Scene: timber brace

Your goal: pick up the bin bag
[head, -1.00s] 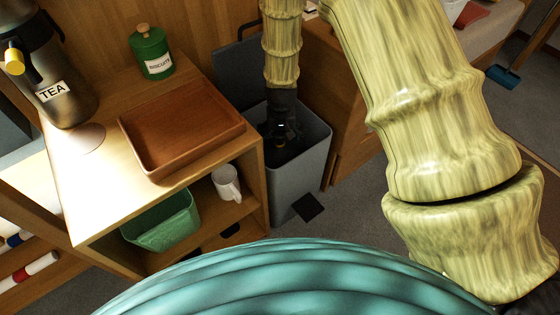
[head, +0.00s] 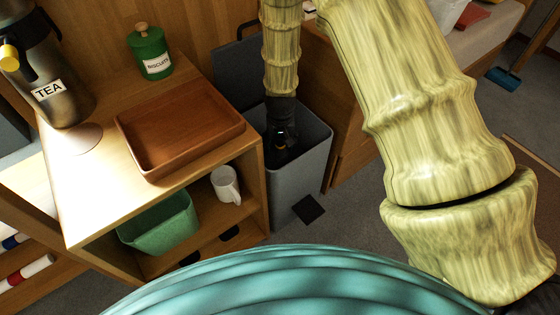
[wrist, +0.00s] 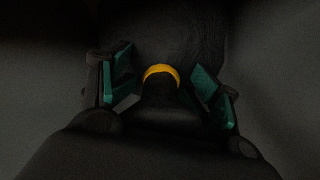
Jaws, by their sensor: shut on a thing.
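The grey bin (head: 312,170) stands on the floor beside the wooden cabinet, its lid (head: 237,72) raised at the back. My arm reaches down into it, and my gripper (head: 280,155) is inside, mostly dark. In the wrist view my gripper (wrist: 165,90) has green-padded fingers on either side of the neck of the black bin bag (wrist: 175,35), which has a yellow tie (wrist: 161,71). The fingers are shut on this neck. The bag's lower part is dark and hard to make out, and the head view hardly shows it.
A wooden cabinet (head: 255,160) stands close left of the bin, with a brown tray (head: 180,135), a green biscuit tin (head: 150,52) and a tea urn (head: 55,85) on top. A white mug (head: 225,184) and green tub (head: 160,225) sit on its shelf.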

